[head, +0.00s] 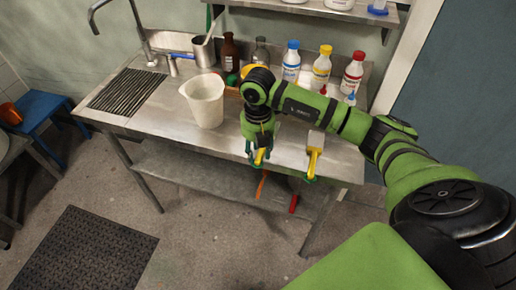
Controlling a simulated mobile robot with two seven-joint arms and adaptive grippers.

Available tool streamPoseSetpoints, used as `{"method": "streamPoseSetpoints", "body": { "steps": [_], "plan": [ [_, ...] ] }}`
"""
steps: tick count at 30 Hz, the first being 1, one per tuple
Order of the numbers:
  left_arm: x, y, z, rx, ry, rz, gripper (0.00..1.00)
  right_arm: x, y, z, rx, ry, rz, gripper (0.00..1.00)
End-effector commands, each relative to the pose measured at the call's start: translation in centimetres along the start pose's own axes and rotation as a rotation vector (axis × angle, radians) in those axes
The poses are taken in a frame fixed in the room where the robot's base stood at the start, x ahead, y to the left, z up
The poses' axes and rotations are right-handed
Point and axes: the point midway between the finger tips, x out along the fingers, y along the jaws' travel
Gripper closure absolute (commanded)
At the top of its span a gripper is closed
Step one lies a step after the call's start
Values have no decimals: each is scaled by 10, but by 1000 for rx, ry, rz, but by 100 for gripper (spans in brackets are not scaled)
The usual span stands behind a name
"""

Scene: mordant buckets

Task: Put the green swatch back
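My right gripper (260,154) points down over the front edge of the steel counter (160,130). Its fingers are around or just behind a small yellow piece, and I cannot tell whether they are closed on it. I cannot clearly make out a green swatch. A small dark green item (232,80) sits behind the white jug, too small to identify. My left gripper is not in view.
A white jug (205,101) stands left of my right gripper. A yellow-handled tool (313,162) lies at the front edge, to its right. Several bottles, including a blue-capped one (291,62), line the back. The counter's front left is clear.

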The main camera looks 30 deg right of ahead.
Motion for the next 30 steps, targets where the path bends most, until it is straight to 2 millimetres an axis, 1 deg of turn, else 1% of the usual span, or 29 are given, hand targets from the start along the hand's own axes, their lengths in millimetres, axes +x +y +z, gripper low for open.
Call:
{"method": "streamPoseSetpoints", "body": {
  "steps": [9, 13, 17, 24, 27, 30],
  "plan": [
    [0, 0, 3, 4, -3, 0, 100, 0, 0, 0, 0, 0, 0, 46],
    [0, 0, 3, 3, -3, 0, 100, -8, 1, 0, 0, -1, 2, 46],
    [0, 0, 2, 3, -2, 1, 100, -30, 1, 1, -1, -3, 5, 46],
    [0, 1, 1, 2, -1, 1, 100, -82, 1, 1, 0, -3, 4, 46],
    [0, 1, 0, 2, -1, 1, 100, -99, 1, 1, 1, -2, 3, 46],
    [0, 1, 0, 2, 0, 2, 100, -111, 0, 0, 0, -1, 2, 46]
  ]
}}
